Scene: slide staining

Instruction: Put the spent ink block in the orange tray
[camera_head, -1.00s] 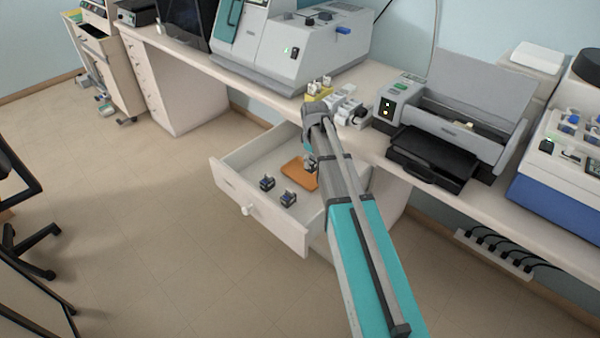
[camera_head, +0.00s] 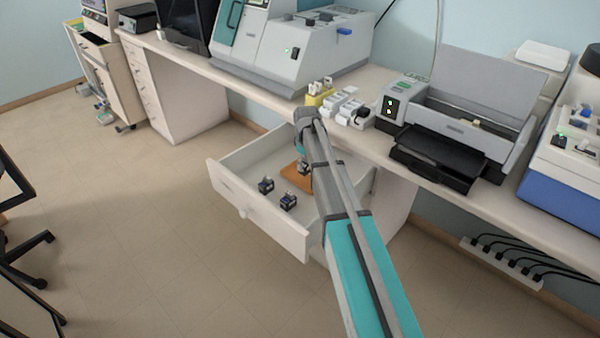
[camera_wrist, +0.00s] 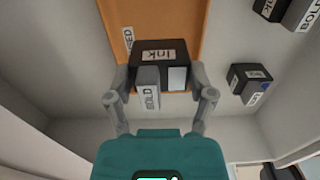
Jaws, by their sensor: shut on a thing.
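My gripper (camera_wrist: 160,82) is shut on a dark ink block (camera_wrist: 150,50) with a white "Ink" label and a grey part marked "BOLD". The block is over the orange tray (camera_wrist: 185,20) in the wrist view, its near end reaching past the tray's near edge. I cannot tell whether it touches the tray. Lettering, partly hidden, shows on the tray beside the block. In the head view the orange tray (camera_head: 289,176) lies in the open drawer, and my gripper (camera_head: 303,169) is over it, partly hidden by my arm.
The white drawer (camera_head: 232,190) stands open below the bench. Two other dark ink blocks (camera_head: 266,185) (camera_head: 288,202) sit in it left of and in front of the tray. A printer-like machine (camera_head: 450,125) and a small yellow holder (camera_head: 318,98) stand on the bench above.

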